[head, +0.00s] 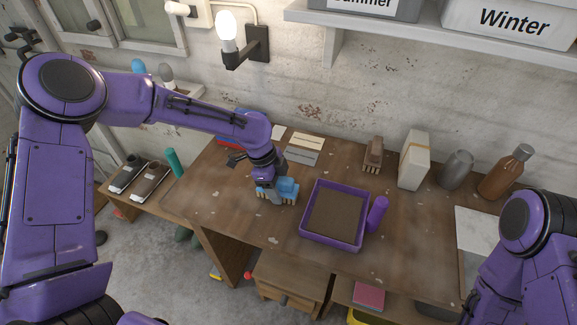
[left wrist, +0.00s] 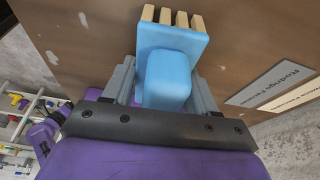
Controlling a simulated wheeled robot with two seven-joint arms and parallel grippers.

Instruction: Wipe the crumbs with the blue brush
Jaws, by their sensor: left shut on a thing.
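The blue brush (head: 289,187) is in my left gripper (head: 272,186), low over the wooden table, left of the purple tray. In the left wrist view, the grey fingers of the left gripper (left wrist: 163,90) close on both sides of the blue brush (left wrist: 170,65), and its tan bristle tufts point away from the palm. I cannot tell whether the bristles touch the table. Pale specks show on the tabletop (head: 225,185); I cannot tell crumbs from worn spots. My right arm shows at the lower right, but its gripper is out of view.
A purple tray (head: 308,236) with a brown inside and a purple cylinder (head: 377,213) stand right of the brush. A brown brush-like block (head: 374,153), a pale box (head: 413,161), a grey vase (head: 456,169) and a brown bottle (head: 503,175) line the back. Labelled cards (head: 302,155) lie behind the gripper.

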